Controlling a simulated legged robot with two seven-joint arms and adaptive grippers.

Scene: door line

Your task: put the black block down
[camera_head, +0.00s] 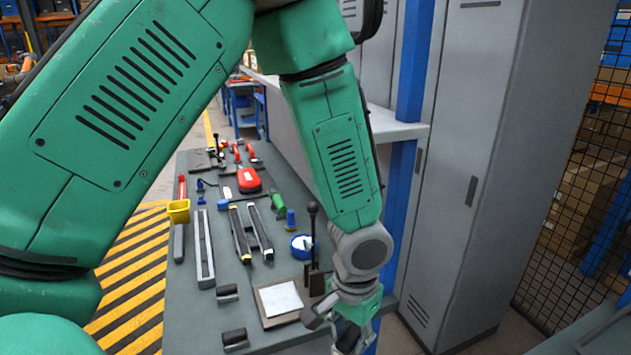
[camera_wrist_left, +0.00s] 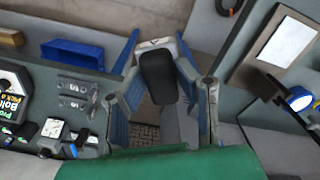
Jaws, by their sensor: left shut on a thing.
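My left gripper (camera_head: 350,335) is at the bottom of the head view, past the right edge of the grey workbench (camera_head: 190,325). In the wrist view its two blue-grey fingers (camera_wrist_left: 160,85) stand on either side of a black block (camera_wrist_left: 158,72) with rounded edges, and they are shut on it. In the head view the held block is hard to make out behind the wrist and the frame edge. My right gripper is not in view.
Two dark blocks (camera_head: 228,292) sit nearby. Grey lockers (camera_head: 470,180) stand to the right. A blue tray (camera_wrist_left: 72,53) shows in the wrist view.

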